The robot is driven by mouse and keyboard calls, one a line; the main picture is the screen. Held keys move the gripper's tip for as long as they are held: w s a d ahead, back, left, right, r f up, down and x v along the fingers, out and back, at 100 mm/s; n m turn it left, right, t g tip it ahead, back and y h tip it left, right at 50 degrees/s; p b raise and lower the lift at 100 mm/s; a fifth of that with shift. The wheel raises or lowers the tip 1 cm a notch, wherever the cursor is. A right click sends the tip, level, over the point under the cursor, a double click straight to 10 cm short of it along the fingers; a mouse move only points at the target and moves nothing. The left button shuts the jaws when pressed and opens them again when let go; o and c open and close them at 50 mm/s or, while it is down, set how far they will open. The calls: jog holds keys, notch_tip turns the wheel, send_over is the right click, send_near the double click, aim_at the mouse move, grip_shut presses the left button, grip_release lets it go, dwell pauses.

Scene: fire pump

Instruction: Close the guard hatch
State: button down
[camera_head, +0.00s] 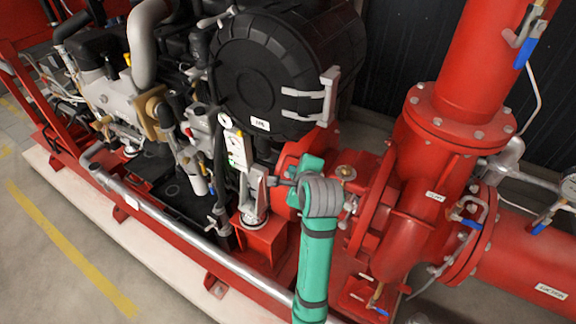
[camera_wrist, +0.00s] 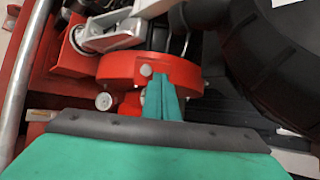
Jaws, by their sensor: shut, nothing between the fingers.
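A red rounded guard (camera_wrist: 120,68) is in the upper middle of the wrist view, with round bolt heads on and below it. Dark bars and a gap show behind its upper edge. In the head view the red guard (camera_head: 288,160) sits between the black round housing and the red pump, partly hidden by my teal arm. I cannot make out the hatch's hinge or its exact angle. My gripper (camera_wrist: 160,78) has its teal fingers together and empty, in front of the guard's lower right face. I cannot tell whether they touch it. The fingertips are not clear in the head view.
The black round housing (camera_head: 255,70) stands close behind the guard. The red pump and pipe (camera_head: 425,160) are on the right. A grey rail (camera_head: 190,235) runs along the red base's front. The floor (camera_head: 50,240) at the lower left is clear.

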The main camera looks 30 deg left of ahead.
aim_at(286, 165)
jog(key=x, duration=0.8)
jog(key=shift+w+a+f, duration=0.1)
jog(key=shift+a, duration=0.25)
jog(key=shift+a+f, duration=0.1)
jog(key=shift+a, duration=0.15)
jog(key=shift+w+a+f, duration=0.1)
jog(key=shift+w+a, duration=0.1)
jog(key=shift+a, duration=0.4)
jog(key=shift+w+a+f, duration=0.1)
jog(key=shift+w+a, duration=0.1)
jog(key=shift+a, duration=0.45)
jog(key=shift+w+a+f, duration=0.25)
jog(key=shift+a, duration=0.1)
jog(key=shift+a+f, duration=0.1)
jog(key=shift+a, duration=0.35)
jog(key=shift+d, duration=0.15)
